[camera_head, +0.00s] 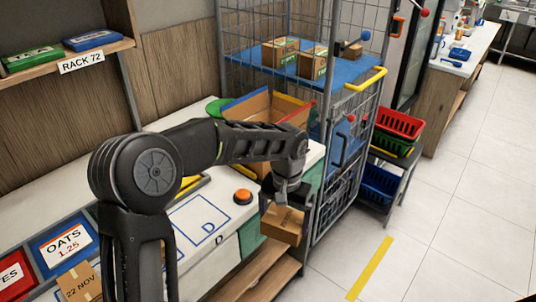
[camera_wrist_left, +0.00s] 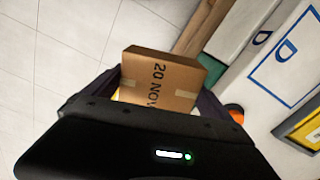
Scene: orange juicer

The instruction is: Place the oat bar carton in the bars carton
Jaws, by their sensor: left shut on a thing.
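My left gripper (camera_head: 287,192) is shut on a small brown carton (camera_head: 283,224), which hangs past the counter's front edge. In the left wrist view the carton (camera_wrist_left: 165,75) sits between the dark fingers and reads "20 NOV"; no product name on it is legible. A larger open brown carton (camera_head: 248,108) with coloured flaps stands behind my left forearm, which hides part of it. I take it for the bars carton, though no label on it is readable. My right gripper is not in view.
An orange button (camera_head: 243,196) and a blue square marked D lie on the white counter (camera_head: 170,254). A wire cage trolley (camera_head: 342,160) stands close right of the held carton. Another carton (camera_head: 79,283) reads "22 NOV" near the OATS sign (camera_head: 64,246). Stacked baskets (camera_head: 400,126) stand farther right.

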